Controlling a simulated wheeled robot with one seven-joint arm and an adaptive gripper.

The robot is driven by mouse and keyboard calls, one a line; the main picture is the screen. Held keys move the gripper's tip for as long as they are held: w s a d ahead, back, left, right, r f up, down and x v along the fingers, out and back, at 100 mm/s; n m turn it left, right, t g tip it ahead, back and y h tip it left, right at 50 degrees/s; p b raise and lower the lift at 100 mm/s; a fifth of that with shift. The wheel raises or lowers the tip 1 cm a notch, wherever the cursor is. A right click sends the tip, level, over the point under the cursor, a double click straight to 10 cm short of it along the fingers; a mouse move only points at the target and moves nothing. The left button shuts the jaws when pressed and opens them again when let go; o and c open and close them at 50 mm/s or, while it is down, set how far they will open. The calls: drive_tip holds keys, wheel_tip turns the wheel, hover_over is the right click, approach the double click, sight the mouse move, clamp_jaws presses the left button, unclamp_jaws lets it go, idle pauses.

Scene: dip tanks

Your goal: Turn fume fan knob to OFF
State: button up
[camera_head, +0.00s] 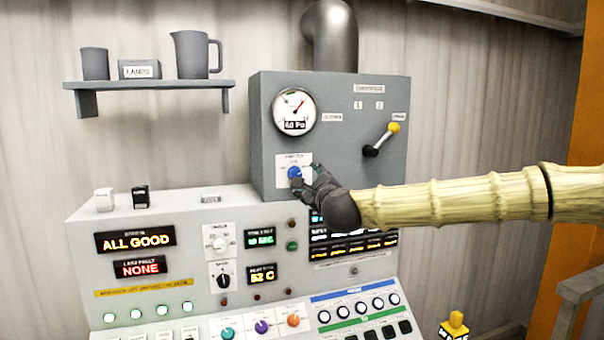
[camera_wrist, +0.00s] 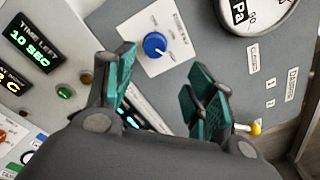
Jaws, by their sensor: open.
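The fume fan knob is a blue round knob (camera_head: 294,172) on a white label plate (camera_head: 284,159), low on the grey box's front. In the wrist view the blue knob (camera_wrist: 155,44) lies beyond and between my fingertips, with its white plate (camera_wrist: 141,35) around it. My gripper (camera_head: 308,178) is close to the knob from the right in the head view. In the wrist view my gripper (camera_wrist: 163,85) is open, its green-padded fingers apart and nothing between them. The plate's small lettering and the knob's exact setting are too small to read.
A gauge (camera_head: 295,111) sits above the knob, and a yellow-tipped lever (camera_head: 382,139) is to its right. Below is a control console (camera_head: 200,205) with lit displays, knobs and buttons. A shelf (camera_head: 150,84) with a jug is on the wall at left.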

sight(297, 174)
drive_tip(key=p+x, duration=0.1)
drive_tip(key=x, duration=0.2)
drive_tip(key=p+x, duration=0.1)
drive_tip(key=x, duration=0.2)
drive_tip(key=a+p+x, duration=0.1)
drive_tip(key=x, duration=0.2)
drive_tip(key=shift+w+a+f, duration=0.1)
drive_tip(key=shift+a+f, duration=0.05)
drive_tip(key=shift+a, duration=0.05)
drive_tip(key=shift+d, duration=0.1)
